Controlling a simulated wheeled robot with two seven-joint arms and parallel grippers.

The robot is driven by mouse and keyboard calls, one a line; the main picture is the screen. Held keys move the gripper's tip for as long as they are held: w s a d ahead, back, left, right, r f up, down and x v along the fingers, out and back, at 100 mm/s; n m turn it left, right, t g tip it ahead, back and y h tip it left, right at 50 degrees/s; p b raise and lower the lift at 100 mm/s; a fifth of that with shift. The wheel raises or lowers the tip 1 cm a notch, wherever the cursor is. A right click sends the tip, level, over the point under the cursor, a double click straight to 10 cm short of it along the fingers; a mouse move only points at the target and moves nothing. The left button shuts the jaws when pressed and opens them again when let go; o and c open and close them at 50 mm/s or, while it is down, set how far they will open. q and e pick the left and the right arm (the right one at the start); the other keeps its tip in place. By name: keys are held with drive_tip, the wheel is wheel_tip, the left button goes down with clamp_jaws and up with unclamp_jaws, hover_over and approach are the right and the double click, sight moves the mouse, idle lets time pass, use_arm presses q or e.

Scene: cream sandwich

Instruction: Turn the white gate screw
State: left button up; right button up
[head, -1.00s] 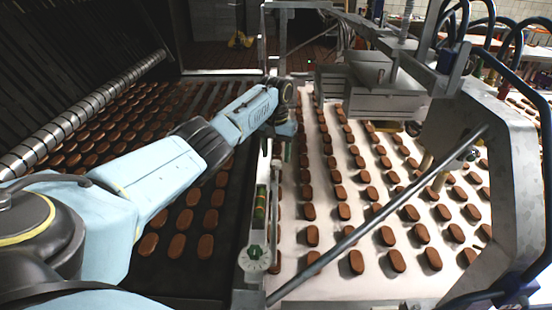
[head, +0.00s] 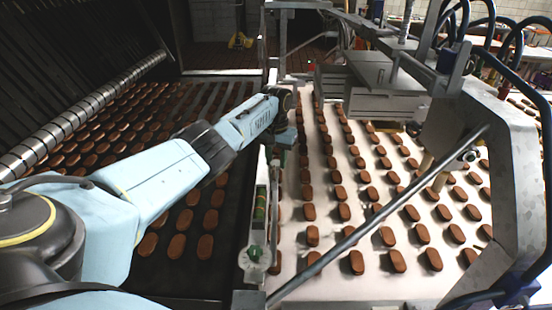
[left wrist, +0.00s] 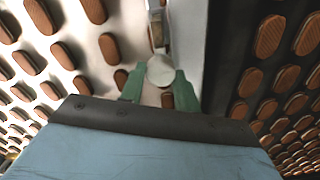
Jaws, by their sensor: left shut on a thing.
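The white gate screw (left wrist: 161,70) shows in the left wrist view as a pale round head above the rail between the two belts. My left gripper (left wrist: 158,91) has its green fingers on either side of the head and is shut on it. In the head view my left gripper (head: 281,148) is over the divider between the belts, pointing down. Its fingertips and the screw are small and mostly hidden there by the wrist. My right gripper is in neither view.
A dark belt (head: 165,275) on the left and a white belt (head: 325,225) on the right carry rows of brown biscuits. A slanted metal rod (head: 375,220) crosses the white belt. A metal machine head (head: 385,100) stands over it. A round dial (head: 255,256) sits at the divider's near end.

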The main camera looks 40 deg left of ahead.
sight(276, 162)
use_arm(q)
drive_tip(key=n+p, duration=0.2)
drive_tip(key=shift+r+n+p, duration=0.3)
drive_tip(key=shift+n+p, duration=0.05)
drive_tip(key=shift+n, duration=0.05)
drive_tip(key=shift+f+n+p, duration=0.2)
drive_tip(key=shift+n+p, duration=0.1)
drive_tip(key=shift+n, duration=0.6)
drive_tip(key=o, duration=1)
drive_tip(key=shift+r, duration=0.4)
wheel_tip(276, 162, up, 13)
drive_tip(key=shift+f+p, duration=0.2)
drive_tip(key=shift+p, duration=0.3)
